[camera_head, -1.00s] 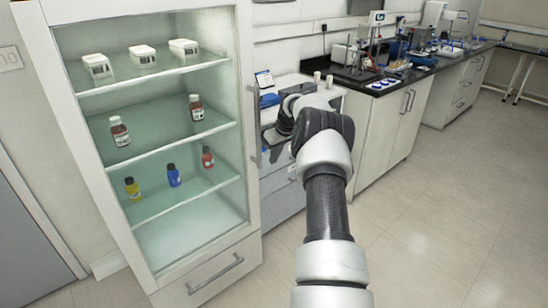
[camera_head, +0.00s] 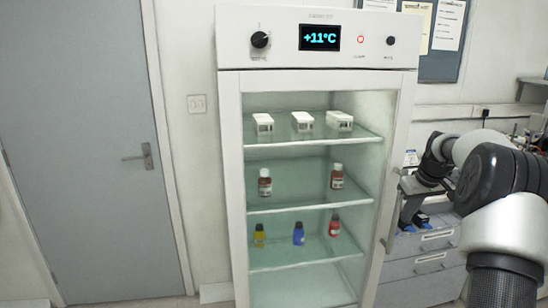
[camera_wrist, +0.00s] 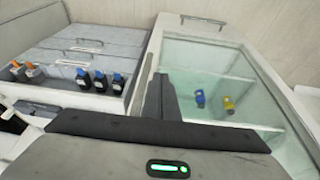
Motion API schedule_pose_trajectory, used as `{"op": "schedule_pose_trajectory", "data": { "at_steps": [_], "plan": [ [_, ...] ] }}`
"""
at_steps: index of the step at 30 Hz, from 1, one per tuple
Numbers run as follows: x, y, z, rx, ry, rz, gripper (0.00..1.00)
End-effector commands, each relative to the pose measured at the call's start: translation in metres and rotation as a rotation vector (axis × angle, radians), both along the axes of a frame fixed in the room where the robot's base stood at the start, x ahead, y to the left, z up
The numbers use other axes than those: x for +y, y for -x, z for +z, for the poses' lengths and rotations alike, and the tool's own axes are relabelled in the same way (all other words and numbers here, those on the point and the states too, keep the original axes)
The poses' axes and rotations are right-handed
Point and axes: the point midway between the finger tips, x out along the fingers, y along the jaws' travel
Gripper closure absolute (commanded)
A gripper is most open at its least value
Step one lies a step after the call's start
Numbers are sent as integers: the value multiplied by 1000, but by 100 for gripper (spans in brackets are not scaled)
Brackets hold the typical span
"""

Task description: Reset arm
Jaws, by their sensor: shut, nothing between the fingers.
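My gripper (camera_wrist: 160,95) shows in the wrist view with its dark fingers together and nothing between them. In the head view my arm comes in from the right edge, and the gripper (camera_head: 412,186) is small and partly hidden, just right of the glass-fronted cabinet (camera_head: 231,190). The gripper looks empty and apart from the bottles.
The cabinet holds white boxes (camera_head: 303,121) on top, two brown bottles (camera_head: 265,184) in the middle and yellow, blue (camera_head: 298,235) and red bottles below. Drawers (camera_head: 428,258) stand right of it. A grey door (camera_head: 80,150) is at the left.

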Motion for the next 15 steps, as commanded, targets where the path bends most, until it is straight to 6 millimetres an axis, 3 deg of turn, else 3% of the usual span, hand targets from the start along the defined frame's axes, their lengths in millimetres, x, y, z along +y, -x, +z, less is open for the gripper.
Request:
{"op": "schedule_pose_trajectory", "data": {
  "at_steps": [1, 6, 9, 15],
  "plan": [
    [30, 7, 44, -7, 21, 10, 100],
    [111, 57, 130, -26, 57, -11, 100],
    [151, 98, 170, -49, 65, -35, 100],
    [216, 195, 222, -111, 35, -91, 100]
  ]
}}
